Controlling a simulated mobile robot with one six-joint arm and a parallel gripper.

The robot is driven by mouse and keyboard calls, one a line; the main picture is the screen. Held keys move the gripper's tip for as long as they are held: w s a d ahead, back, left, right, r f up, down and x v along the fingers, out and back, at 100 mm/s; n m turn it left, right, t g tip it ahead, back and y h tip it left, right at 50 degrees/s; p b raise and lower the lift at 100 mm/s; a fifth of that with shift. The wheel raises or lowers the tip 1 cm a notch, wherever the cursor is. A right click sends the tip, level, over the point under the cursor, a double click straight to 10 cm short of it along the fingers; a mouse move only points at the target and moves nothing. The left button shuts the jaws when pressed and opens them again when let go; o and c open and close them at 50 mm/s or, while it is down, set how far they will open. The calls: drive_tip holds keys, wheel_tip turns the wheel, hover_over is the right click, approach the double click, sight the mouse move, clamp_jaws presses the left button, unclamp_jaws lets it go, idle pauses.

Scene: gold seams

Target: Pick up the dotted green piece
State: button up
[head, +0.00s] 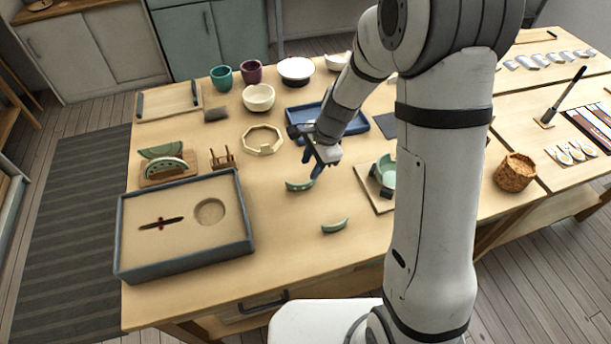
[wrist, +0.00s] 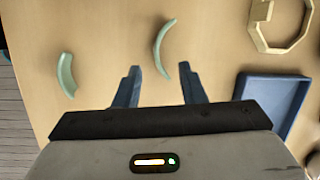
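Two curved green pieces lie apart on the table. One green piece (head: 299,186) is just below and left of my gripper in the head view, and seems to carry small pale marks. It shows in the wrist view (wrist: 161,52) ahead of the fingers, roughly in line with the gap. The other green piece (head: 335,226) lies nearer the front edge and shows at left in the wrist view (wrist: 66,76). I cannot clearly make out dots on either. My gripper (head: 314,172) is open and empty; its blue fingers also show in the wrist view (wrist: 160,76).
A wooden octagonal frame (head: 262,140) and a blue tray (head: 377,137) lie behind. A broken bowl (head: 386,172) stands on a board at right. A blue-rimmed box (head: 184,266) and a rack with dotted green plate parts (head: 166,166) are at left.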

sight(304, 183)
drive_tip(key=x, duration=0.7)
drive_tip(key=shift+d+f, duration=0.15)
drive_tip(key=shift+f, duration=0.25)
drive_tip(key=shift+c, duration=0.5)
clamp_jaws()
